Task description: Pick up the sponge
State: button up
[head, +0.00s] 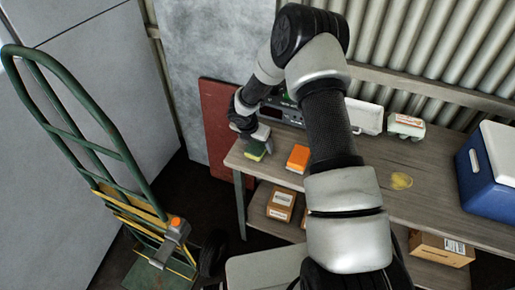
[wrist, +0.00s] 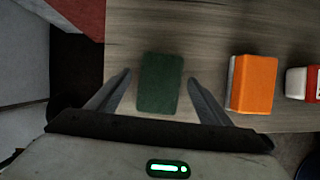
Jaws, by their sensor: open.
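The sponge (head: 254,153) lies near the left end of the wooden bench, green on top with a yellow edge in the head view. In the wrist view the sponge (wrist: 160,92) shows as a dark green block. My gripper (wrist: 158,77) is open, with one finger on each side of the sponge and a visible gap to both sides. In the head view my gripper (head: 259,138) is at the sponge, partly covering it. The exact height of the fingertips over the bench is hard to tell.
An orange block (head: 298,158) lies to the sponge's right; it also shows in the wrist view (wrist: 254,84). A red-and-white item (wrist: 303,83) lies beyond it. A blue cooler (head: 489,175) stands at the bench's right. A green hand truck (head: 105,150) stands left.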

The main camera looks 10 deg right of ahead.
aim_at(257, 146)
jog(key=shift+f, duration=0.2)
dwell(0.3)
jog(key=c, duration=1.2)
notch_tip(257, 146, up, 10)
jog(key=p, duration=0.1)
jog(key=shift+r, duration=0.25)
